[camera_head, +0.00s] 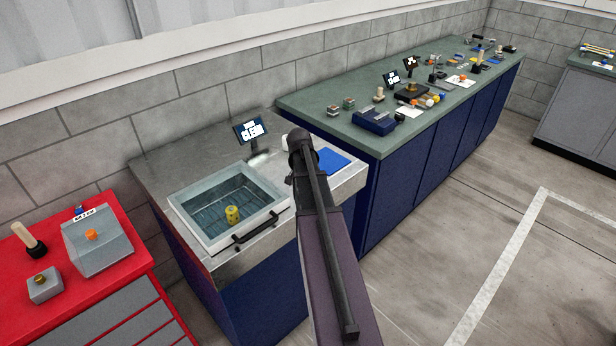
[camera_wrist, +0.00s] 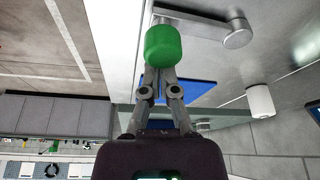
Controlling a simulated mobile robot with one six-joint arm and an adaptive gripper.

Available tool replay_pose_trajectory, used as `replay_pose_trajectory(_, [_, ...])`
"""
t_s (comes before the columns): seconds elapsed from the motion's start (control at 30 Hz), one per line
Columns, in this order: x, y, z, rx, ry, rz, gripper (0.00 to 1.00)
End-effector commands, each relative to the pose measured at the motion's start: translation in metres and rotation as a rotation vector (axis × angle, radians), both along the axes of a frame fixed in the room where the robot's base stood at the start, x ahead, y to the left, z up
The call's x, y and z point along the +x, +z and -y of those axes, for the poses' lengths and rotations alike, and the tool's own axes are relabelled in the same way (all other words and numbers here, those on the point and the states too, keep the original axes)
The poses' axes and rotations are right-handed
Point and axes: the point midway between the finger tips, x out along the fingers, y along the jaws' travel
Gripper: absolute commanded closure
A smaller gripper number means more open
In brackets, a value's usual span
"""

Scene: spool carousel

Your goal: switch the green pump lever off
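The green knob (camera_wrist: 163,45) of the pump lever shows in the wrist view, at the left end of a grey lever arm (camera_wrist: 205,28). The arm runs right to a round pivot (camera_wrist: 238,38) on the metal worktop. My gripper (camera_wrist: 160,73) has its two fingers drawn close together, with their tips right at the knob. The knob covers the tips, so I cannot tell whether they touch it. Nothing shows held between the fingers. In the head view my gripper (camera_head: 301,146) is over the worktop and the green lever is hidden behind my arm.
A sink basin (camera_head: 185,205) with a yellow item (camera_head: 232,214) inside is left of my arm. A blue mat (camera_head: 333,161) lies to the right. A white cylinder (camera_wrist: 260,101) and a small screen (camera_head: 249,130) stand near. A green-topped bench (camera_head: 340,100) holds several items.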

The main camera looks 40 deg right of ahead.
Motion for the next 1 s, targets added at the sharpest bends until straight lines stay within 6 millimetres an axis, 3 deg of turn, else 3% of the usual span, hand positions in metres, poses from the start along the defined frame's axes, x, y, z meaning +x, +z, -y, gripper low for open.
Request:
replay_pose_trajectory(0.33, [0.01,0.0,0.037,-0.002,0.0,0.002,1.0])
replay_pose_trajectory(1.0, [0.003,0.059,0.015,-0.002,0.004,0.001,1.0])
